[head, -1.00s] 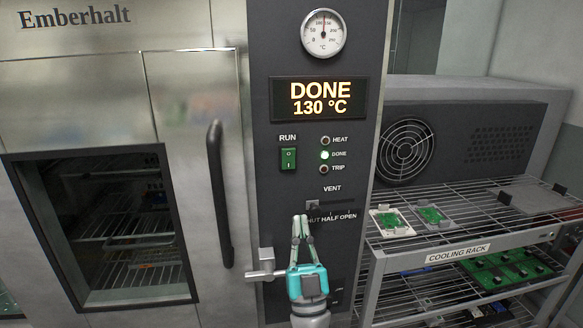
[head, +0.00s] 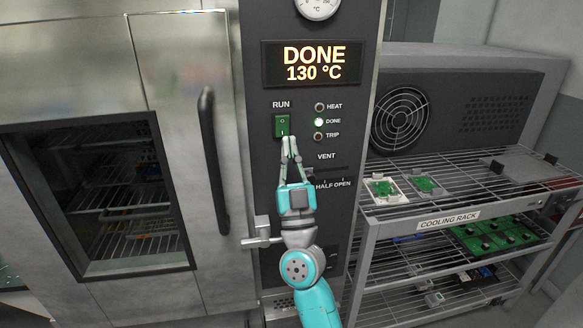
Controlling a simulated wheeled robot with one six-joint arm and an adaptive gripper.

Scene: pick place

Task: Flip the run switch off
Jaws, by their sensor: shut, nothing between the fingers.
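The run switch (head: 282,123) is a green rocker on the dark control panel, below the RUN label. My gripper (head: 289,140) is shut and empty. Its fingertips point up and overlap the lower edge of the switch in the picture; I cannot tell whether they touch it. The fingers hide the bottom of the switch.
The oven door handle (head: 214,165) and door latch (head: 262,234) lie left of my arm. The vent slider (head: 309,172) is partly behind my gripper. A cooling rack (head: 450,212) with green boards stands at the right.

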